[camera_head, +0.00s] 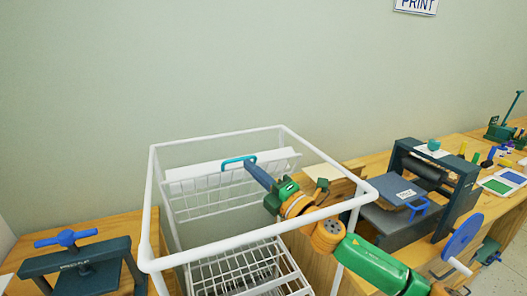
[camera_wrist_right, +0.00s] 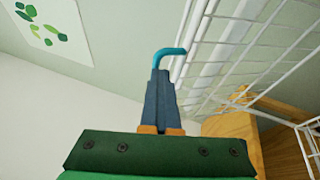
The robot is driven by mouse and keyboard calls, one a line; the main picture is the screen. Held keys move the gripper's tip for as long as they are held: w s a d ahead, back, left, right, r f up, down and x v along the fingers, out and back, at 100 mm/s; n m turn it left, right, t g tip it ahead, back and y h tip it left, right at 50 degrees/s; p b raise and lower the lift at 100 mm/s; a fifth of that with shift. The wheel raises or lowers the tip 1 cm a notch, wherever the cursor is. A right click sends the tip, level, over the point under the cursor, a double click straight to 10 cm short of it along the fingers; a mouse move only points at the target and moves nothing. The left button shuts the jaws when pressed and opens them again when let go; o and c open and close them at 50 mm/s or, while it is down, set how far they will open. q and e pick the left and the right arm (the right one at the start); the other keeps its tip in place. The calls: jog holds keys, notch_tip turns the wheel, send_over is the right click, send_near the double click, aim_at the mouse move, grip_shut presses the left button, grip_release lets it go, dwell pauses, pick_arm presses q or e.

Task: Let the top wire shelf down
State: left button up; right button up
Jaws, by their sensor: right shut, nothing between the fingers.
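The top wire shelf (camera_head: 200,171) is a white grid inside a white tubular rack, and it stands folded up, steeply tilted, towards the back of the rack. A teal handle (camera_head: 238,159) sits at its upper edge. My right gripper (camera_head: 250,167) reaches over the rack's right side, with its blue fingers shut and empty at the handle. In the right wrist view, the shut fingertips (camera_wrist_right: 160,74) lie just below the hooked teal handle (camera_wrist_right: 169,52), with the shelf's wires (camera_wrist_right: 215,55) to the right. I cannot tell whether they touch. My left gripper is not in view.
The rack's top rail (camera_head: 205,255) surrounds the arm's reach. A lower wire shelf (camera_head: 245,272) lies flat below. A blue-handled press (camera_head: 75,270) stands at the left, a roller press (camera_head: 405,195) on the wooden bench at the right. The wall is behind.

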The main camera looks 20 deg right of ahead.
pick_arm(q)
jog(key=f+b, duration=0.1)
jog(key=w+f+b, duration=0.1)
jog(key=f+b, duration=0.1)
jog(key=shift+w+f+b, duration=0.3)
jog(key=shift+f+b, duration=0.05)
jog(key=shift+b, duration=0.05)
pick_arm(e)
jog(key=s+d+f, duration=0.3)
jog(key=d+f, duration=0.1)
jog(key=shift+s, duration=0.15)
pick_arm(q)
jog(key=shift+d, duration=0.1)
pick_arm(e)
jog(key=shift+f, duration=0.1)
